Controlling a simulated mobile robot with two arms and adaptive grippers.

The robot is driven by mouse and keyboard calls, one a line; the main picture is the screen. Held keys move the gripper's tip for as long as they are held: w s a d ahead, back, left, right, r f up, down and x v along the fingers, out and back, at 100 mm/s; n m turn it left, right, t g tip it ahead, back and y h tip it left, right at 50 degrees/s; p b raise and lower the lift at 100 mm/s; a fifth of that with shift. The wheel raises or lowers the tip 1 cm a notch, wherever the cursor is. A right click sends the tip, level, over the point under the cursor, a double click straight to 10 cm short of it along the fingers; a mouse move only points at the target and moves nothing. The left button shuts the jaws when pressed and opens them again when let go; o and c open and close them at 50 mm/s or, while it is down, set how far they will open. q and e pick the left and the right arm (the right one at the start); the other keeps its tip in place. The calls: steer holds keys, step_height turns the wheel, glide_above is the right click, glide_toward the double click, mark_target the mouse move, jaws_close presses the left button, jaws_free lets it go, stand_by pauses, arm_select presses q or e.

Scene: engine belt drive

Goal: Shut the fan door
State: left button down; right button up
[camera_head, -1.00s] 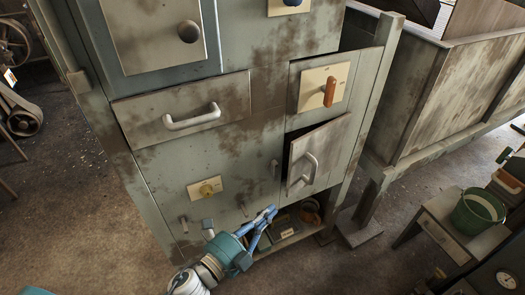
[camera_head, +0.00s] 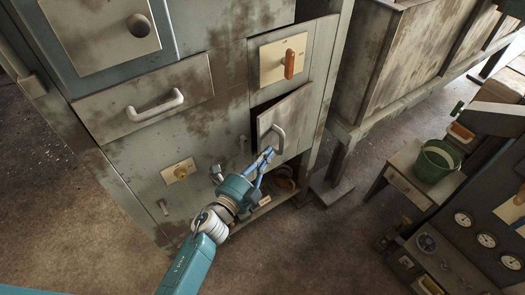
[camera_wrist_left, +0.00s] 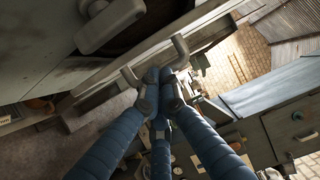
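The fan door, which I take to be the small grey door (camera_head: 290,112) low on the right of the cabinet, stands ajar with a dark gap along its top and left edges. Its pale curved handle (camera_head: 279,138) also shows in the left wrist view (camera_wrist_left: 180,52). My left gripper (camera_head: 268,153) is at the handle's lower end. In the left wrist view its blue fingers (camera_wrist_left: 160,90) come close together at the handle bar and hide its middle. I cannot tell whether they grip it or only touch it. My right gripper is not in view.
Above the door is a panel with an orange switch (camera_head: 289,64). A drawer (camera_head: 110,112) with a handle is to the left, and a yellow knob (camera_head: 181,172) below it. An open shelf lies under the door.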

arm_select(q)
steer(key=shift+w+a, duration=0.4)
steer(key=shift+a, duration=0.05)
